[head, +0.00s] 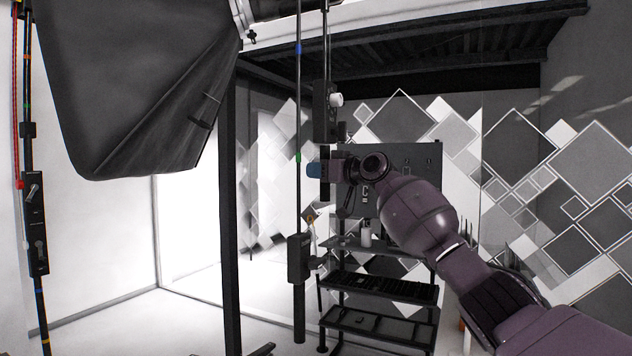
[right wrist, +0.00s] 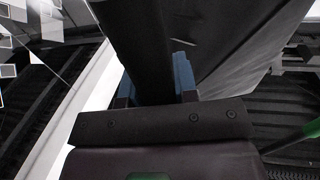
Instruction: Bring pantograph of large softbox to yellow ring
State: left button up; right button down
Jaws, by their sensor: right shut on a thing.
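The large softbox (head: 140,90) hangs at the upper left in the head view, its black fabric side towards me. A thin dark pantograph pole (head: 298,110) with blue and green rings hangs right of it, ending in a black block and tube. A second dark vertical bar with a black clamp (head: 325,112) is just right of that pole. My right gripper (head: 322,169) is shut on this bar below the clamp. In the right wrist view the blue fingers (right wrist: 155,85) lie on both sides of the dark bar (right wrist: 148,40). My left gripper is out of view.
Another pole (head: 36,220) with coloured rings and a black control block stands at far left. A black upright (head: 230,220) stands below the softbox. A dark shelf rack (head: 380,290) with a tool panel stands behind my right arm. Pale floor is open at lower left.

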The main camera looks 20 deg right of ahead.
jog(key=shift+r, duration=0.4)
jog(key=c, duration=0.9)
grip_release()
jog(key=shift+f, duration=0.1)
jog(key=shift+s, duration=0.1)
jog(key=shift+s+d, duration=0.2)
jog(key=shift+b+v, duration=1.4)
jog(key=shift+v, duration=3.7)
